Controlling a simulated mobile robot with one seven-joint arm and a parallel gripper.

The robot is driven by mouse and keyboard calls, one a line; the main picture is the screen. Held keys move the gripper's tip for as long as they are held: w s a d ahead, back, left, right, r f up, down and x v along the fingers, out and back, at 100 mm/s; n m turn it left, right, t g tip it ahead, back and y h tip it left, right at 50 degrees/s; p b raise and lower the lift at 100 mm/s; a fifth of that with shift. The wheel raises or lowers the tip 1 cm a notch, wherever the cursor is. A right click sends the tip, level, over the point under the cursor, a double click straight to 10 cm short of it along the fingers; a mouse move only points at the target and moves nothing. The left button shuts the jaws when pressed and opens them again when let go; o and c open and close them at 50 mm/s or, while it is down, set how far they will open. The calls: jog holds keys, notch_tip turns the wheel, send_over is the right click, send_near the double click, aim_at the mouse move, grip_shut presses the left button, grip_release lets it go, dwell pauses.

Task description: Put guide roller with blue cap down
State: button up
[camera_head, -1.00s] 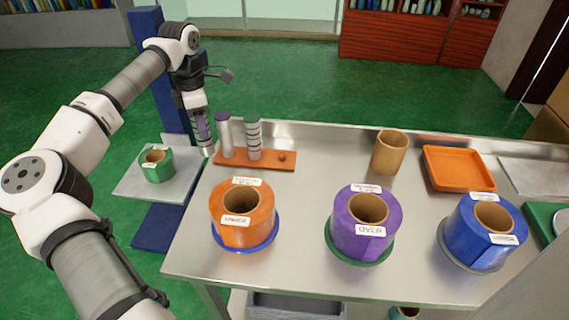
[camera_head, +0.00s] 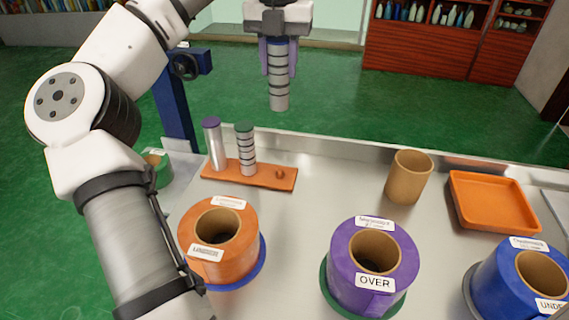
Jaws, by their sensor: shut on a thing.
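My gripper (camera_head: 278,58) is at the top middle, above and beyond the table's back edge. Its purple fingers are shut on a grey guide roller (camera_head: 279,95) with dark bands. The roller hangs upright in the air, apart from everything below. An orange rack (camera_head: 263,179) on the table's back left holds a plain roller with a purple cap (camera_head: 214,145) and a banded roller with a green cap (camera_head: 246,150). A short peg (camera_head: 280,174) at the rack's right end is bare.
Orange (camera_head: 200,268), purple (camera_head: 345,285) and blue (camera_head: 496,283) labelled rolls stand along the front. A brown tube (camera_head: 409,178) and an orange tray (camera_head: 490,201) are at the back right. A green roll (camera_head: 160,168) is at the left, partly behind my arm. The table between rack and tube is clear.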

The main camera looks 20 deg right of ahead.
aim_at(279, 96)
notch_tip(279, 96, down, 19)
jog(key=shift+a+f, duration=0.1)
dwell(0.3)
jog(key=shift+f, duration=0.15)
jog(key=o, duration=1.1)
jog(key=shift+c, duration=0.2)
notch_tip(279, 96, up, 12)
jog(key=shift+r, duration=0.15)
